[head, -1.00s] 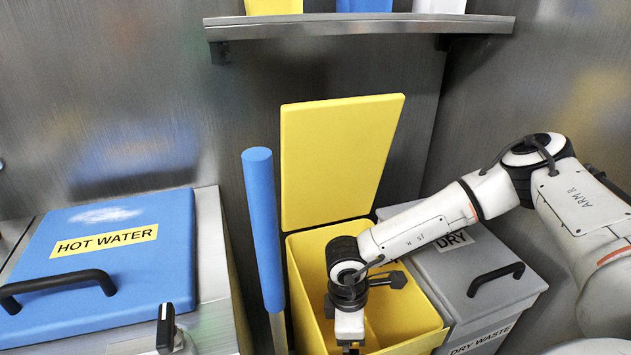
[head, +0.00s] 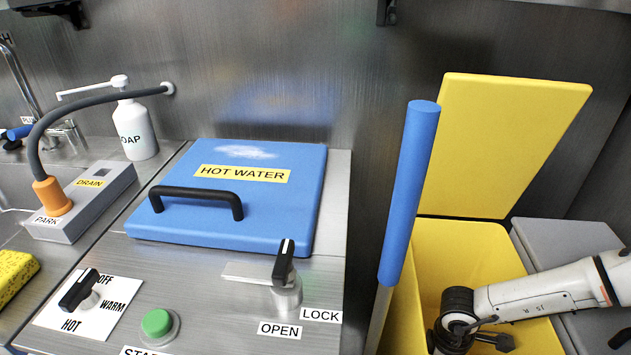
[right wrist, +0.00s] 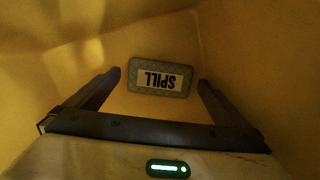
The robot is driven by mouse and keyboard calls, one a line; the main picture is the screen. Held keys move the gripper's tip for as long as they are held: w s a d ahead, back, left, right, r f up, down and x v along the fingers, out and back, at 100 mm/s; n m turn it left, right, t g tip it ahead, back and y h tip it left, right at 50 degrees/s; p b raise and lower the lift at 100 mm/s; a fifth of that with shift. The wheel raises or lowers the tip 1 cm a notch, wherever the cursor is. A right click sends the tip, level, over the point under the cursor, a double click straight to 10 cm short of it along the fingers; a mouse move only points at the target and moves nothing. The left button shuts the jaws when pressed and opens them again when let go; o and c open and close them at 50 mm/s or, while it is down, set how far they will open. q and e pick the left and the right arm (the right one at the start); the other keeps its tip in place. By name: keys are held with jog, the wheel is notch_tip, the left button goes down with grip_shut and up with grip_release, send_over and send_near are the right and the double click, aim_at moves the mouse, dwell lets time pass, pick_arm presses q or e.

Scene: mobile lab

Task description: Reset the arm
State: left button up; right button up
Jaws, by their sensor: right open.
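My right arm (head: 545,290) comes in from the right in the head view and reaches down into the open yellow bin (head: 470,237). The fingers are cut off there by the bottom edge. In the right wrist view my right gripper (right wrist: 160,88) is open inside the bin, its two fingers apart with nothing between them. My left gripper is not in view.
The bin's yellow lid (head: 505,150) stands up behind it. A blue-topped pole (head: 410,190) rises left of the bin and a grey bin (head: 565,243) stands right. A HOT WATER lid (head: 240,215), lock lever (head: 284,275), green button (head: 157,323) and soap bottle (head: 137,130) are on the left counter.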

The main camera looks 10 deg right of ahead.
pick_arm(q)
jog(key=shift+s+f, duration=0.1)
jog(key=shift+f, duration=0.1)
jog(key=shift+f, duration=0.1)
